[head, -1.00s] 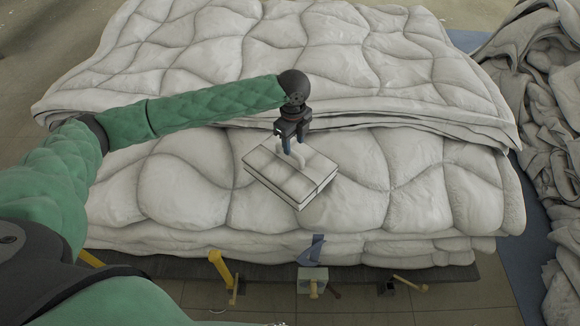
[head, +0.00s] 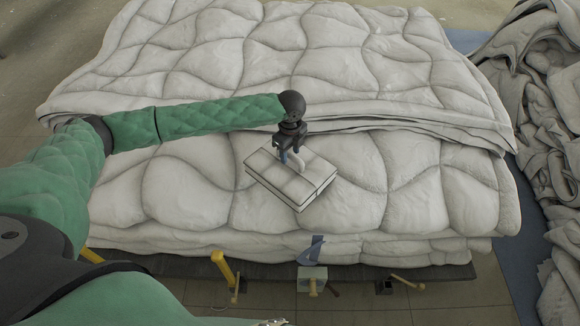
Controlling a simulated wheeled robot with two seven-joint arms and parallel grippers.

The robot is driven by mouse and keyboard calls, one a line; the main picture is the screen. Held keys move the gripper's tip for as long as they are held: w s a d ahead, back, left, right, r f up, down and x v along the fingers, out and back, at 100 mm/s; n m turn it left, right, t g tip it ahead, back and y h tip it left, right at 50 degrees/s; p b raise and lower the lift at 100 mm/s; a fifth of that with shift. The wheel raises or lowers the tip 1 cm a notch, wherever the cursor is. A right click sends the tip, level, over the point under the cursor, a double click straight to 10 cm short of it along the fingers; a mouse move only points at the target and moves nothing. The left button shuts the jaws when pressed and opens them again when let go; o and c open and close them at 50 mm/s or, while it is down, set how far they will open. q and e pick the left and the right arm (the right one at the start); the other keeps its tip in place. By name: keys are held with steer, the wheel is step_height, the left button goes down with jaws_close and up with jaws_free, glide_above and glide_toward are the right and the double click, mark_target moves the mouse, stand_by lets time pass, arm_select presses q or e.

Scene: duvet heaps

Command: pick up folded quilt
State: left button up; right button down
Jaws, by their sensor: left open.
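The folded quilt (head: 297,187) is a small, pale grey, quilted square block with dark edge lines. It lies at an angle on the large puffy duvet stack, near the middle of the head view. My left gripper (head: 290,160) points down over the far half of the folded quilt. Its jaws are open, and the fingertips are at or just above the top face; I cannot tell if they touch it. The fingers cover a small part of the quilt's far side. My right gripper is not in view.
The duvet stack (head: 180,195) fills the middle, with a folded upper layer (head: 270,60) behind the small quilt. A grey heap of duvets (head: 555,110) lies at the right. A dark platform edge (head: 180,266) with yellow-handled clamps (head: 222,267) runs along the front.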

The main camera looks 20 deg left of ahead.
arm_select(q)
steer(key=shift+f, duration=0.65)
jaws_close()
steer(key=shift+r, duration=0.2)
